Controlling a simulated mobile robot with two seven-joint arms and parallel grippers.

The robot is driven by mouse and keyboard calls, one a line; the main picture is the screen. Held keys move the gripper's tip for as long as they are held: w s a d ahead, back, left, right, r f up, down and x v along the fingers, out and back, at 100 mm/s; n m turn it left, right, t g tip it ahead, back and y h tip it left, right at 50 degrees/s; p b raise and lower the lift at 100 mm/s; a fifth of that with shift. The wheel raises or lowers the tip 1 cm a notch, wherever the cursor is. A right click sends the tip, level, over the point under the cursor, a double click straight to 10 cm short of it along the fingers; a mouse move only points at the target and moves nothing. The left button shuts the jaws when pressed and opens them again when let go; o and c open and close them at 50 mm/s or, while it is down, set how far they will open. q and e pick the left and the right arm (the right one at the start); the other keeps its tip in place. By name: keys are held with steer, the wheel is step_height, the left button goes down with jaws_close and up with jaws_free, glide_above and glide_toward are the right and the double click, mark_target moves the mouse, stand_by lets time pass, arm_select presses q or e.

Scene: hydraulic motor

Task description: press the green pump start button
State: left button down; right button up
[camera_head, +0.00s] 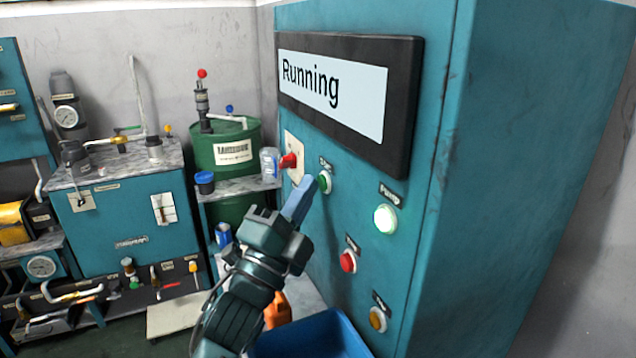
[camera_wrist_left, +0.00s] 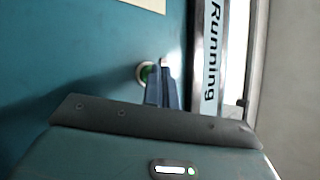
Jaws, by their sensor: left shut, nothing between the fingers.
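The green start button (camera_head: 325,182) is on the front of the teal control cabinet (camera_head: 455,200), below the display (camera_head: 335,90), which reads "Running". My left gripper (camera_head: 303,190) is shut and empty, its fingertips close to the left side of this button in the head view. In the left wrist view the green button (camera_wrist_left: 145,73) is partly hidden behind the shut fingers (camera_wrist_left: 164,70); I cannot tell whether they touch it. A lit green-white lamp (camera_head: 385,219) labelled "Pump" is to the right. My right gripper is not in view.
A red button (camera_head: 348,261) and an amber button (camera_head: 377,319) are lower on the panel. A red knob (camera_head: 288,161) sticks out left of the start button. A blue bin (camera_head: 315,335) is below. A green drum (camera_head: 228,147) and a teal bench (camera_head: 125,215) stand behind left.

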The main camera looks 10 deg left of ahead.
arm_select(q)
steer(key=shift+s+a, duration=0.45)
steer(key=shift+a, duration=0.2)
steer(key=shift+a, duration=0.1)
steer(key=s+a, duration=0.1)
steer(key=a, duration=0.1)
steer(key=s+a, duration=0.1)
steer(key=a, duration=0.1)
steer(key=shift+s+p, duration=0.4)
stand_by(0.5)
